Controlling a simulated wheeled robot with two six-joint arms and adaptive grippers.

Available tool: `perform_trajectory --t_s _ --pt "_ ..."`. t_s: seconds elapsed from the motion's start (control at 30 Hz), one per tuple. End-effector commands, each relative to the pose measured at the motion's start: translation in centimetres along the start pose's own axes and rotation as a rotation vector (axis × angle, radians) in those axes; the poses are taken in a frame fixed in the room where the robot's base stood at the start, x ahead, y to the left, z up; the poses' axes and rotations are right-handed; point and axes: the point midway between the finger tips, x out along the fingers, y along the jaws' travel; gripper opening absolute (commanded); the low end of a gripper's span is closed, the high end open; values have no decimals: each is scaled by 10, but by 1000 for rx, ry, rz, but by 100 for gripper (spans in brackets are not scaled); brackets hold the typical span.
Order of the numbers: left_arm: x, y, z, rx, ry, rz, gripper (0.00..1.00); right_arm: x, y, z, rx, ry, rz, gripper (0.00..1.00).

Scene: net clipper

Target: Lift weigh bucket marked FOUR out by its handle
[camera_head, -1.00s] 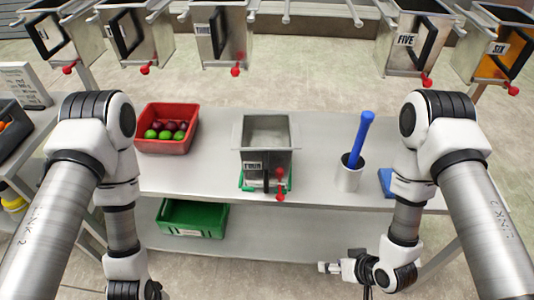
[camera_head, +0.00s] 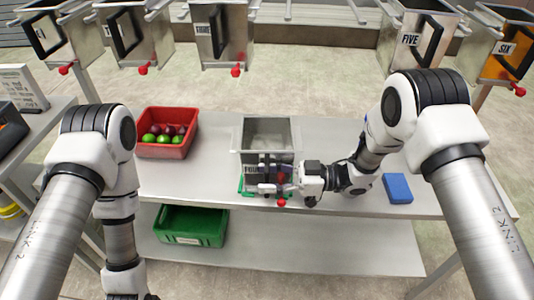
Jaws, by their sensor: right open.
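A red knob (camera_head: 281,202) shows below the gripper. My right gripper (camera_head: 264,184) is open and reaches in from the right across the front of the bucket, at the handle. I cannot tell if the handle is between the fingers. My left arm hangs at the left, and its gripper is not visible.
A red crate (camera_head: 168,153) with several round fruits stands left of the bucket. A blue block (camera_head: 397,188) lies at the right. A green crate (camera_head: 190,240) sits on the lower shelf. More marked buckets, including FIVE (camera_head: 395,55) and SIX (camera_head: 492,70), hang along the back.

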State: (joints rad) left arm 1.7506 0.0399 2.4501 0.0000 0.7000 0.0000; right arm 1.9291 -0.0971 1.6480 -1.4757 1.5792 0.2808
Motion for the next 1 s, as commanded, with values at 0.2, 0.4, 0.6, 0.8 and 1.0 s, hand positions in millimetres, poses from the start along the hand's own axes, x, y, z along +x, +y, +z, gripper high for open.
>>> perform_trajectory --t_s 0.2,0.4,0.6,0.8,1.0 --pt "0 0 0 0 -1 0 40 5 0 1 0 0 2 52" --pt "0 0 0 0 -1 0 40 5 0 1 0 0 2 0" --pt "-1 0 0 0 -1 0 40 5 1 0 -2 1 2 0" --pt "0 0 0 0 -1 0 40 5 1 -2 -2 1 2 0" --pt "4 0 0 0 -1 0 40 5 1 -16 -4 1 2 0"
